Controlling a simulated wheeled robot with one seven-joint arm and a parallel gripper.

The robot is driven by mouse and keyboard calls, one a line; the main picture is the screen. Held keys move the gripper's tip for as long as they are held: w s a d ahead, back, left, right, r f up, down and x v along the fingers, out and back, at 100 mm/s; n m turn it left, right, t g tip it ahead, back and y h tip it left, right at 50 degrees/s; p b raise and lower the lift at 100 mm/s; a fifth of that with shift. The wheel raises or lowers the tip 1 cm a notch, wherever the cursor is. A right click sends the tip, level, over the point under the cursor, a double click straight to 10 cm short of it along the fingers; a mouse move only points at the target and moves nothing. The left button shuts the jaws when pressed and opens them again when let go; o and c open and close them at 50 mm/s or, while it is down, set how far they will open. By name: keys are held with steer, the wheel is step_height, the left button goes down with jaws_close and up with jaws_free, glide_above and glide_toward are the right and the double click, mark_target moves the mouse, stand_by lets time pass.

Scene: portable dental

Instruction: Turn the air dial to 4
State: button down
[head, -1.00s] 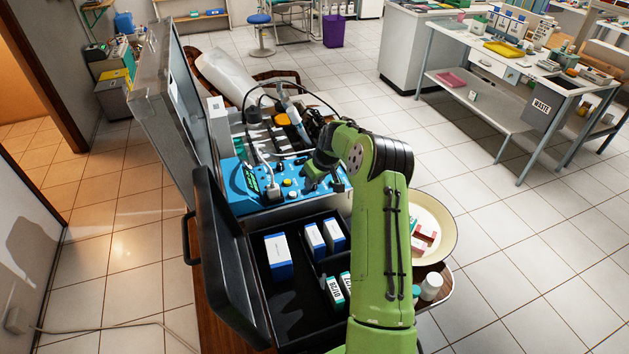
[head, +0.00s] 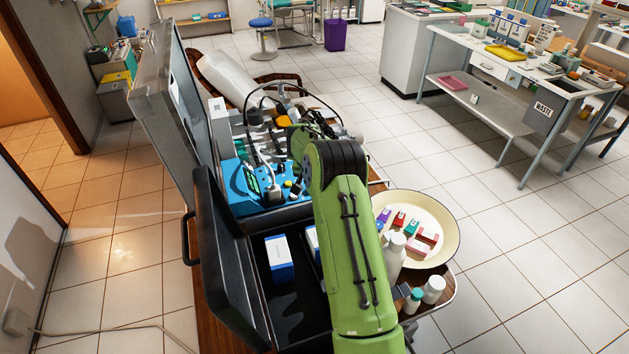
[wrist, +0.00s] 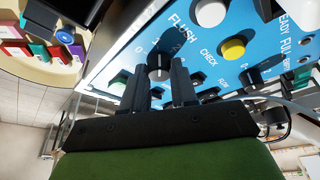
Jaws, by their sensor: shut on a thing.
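The blue control panel (head: 235,198) stands in the open case on the left of my arm; it fills the upper right of the wrist view (wrist: 205,55). A black dial (wrist: 158,70) with printed numbers around it sits below the FLUSH label. My gripper (wrist: 159,82) has one finger on each side of this dial and is shut on it. The dial's own name and pointer reading are not clear. A white button (wrist: 210,13) and a yellow button (wrist: 233,49) are beside it. In the head view my arm hides the gripper and the dial.
Another black knob (wrist: 250,77) is to the right on the panel. A cream bowl (head: 447,225) with small coloured boxes is right of my arm, with white bottles (head: 433,290) near it. An open black case (head: 225,275) holds blue-white boxes (head: 279,257). Cables loop over the panel.

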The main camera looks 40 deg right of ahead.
steer(key=m+g+p, duration=0.1)
steer(key=m, duration=0.1)
steer(key=m+g+p, duration=0.1)
steer(key=m+p, duration=0.1)
steer(key=m, duration=0.1)
steer(key=shift+w+r+m+h, duration=0.1)
steer(key=shift+w+m+h, duration=0.05)
steer(key=shift+m+h, duration=0.2)
steer(key=shift+m+g+p, duration=0.7)
steer(key=shift+m+g, duration=0.1)
steer(key=shift+m, duration=1.35)
steer(key=c, duration=0.9)
jaws_free()
steer(key=shift+w, duration=0.1)
steer(key=p+v, duration=0.6)
steer(key=v, duration=0.9)
steer(key=shift+r+p, duration=0.3)
steer(key=shift+p, duration=0.1)
